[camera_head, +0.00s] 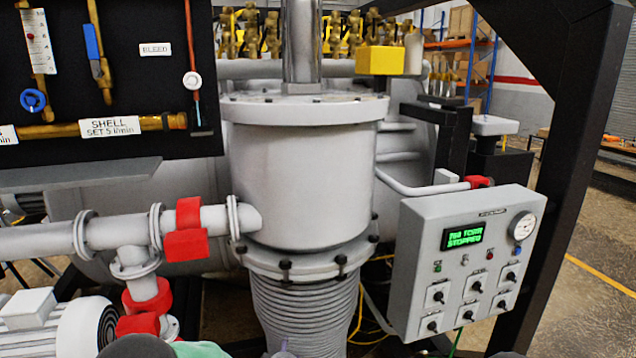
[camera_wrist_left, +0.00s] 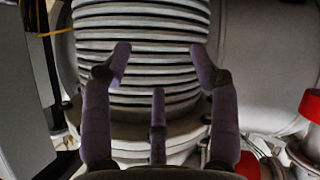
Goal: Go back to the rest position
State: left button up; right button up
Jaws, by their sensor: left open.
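In the left wrist view, my left gripper (camera_wrist_left: 159,62) is open, its purple-grey fingers spread apart with nothing between them. Behind the fingers is a ribbed grey metal bellows (camera_wrist_left: 145,20). I cannot tell whether any finger touches it. In the head view the bellows (camera_head: 305,305) hangs below the flange of a large grey cylinder (camera_head: 300,185). Only a small purple tip, probably of my left gripper, shows at the bottom edge in front of the bellows. My right gripper is in neither view.
A grey control box (camera_head: 465,265) with a green display reading "STOPPED" stands at right, beside a black frame post (camera_head: 570,150). At left are a grey pipe with red clamps (camera_head: 187,230), a motor (camera_head: 60,325) and a black valve panel (camera_head: 110,75). Open floor lies far right.

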pick_arm(q)
jog(key=s+a+f+m+g+h+b, duration=0.15)
jog(key=s+f, duration=0.25)
jog(key=f, duration=0.4)
jog(key=s+f+g+b, duration=0.1)
jog(key=s+f+g, duration=0.1)
jog(key=s+f, duration=0.45)
jog(key=s+f+m+g+h+b, duration=0.1)
jog(key=s+f+g, duration=0.3)
jog(key=s+f, duration=0.6)
jog(key=s+f+m+g+h+b, duration=0.1)
jog(key=s+f+g+b, duration=0.3)
jog(key=s+f, duration=0.6)
jog(key=s+h, duration=0.1)
jog(key=s, duration=0.4)
jog(key=shift+d+b, duration=0.2)
jog(key=shift+b, duration=0.15)
jog(key=shift+f+m+g, duration=0.1)
jog(key=shift+m+g, duration=0.15)
dwell(0.9)
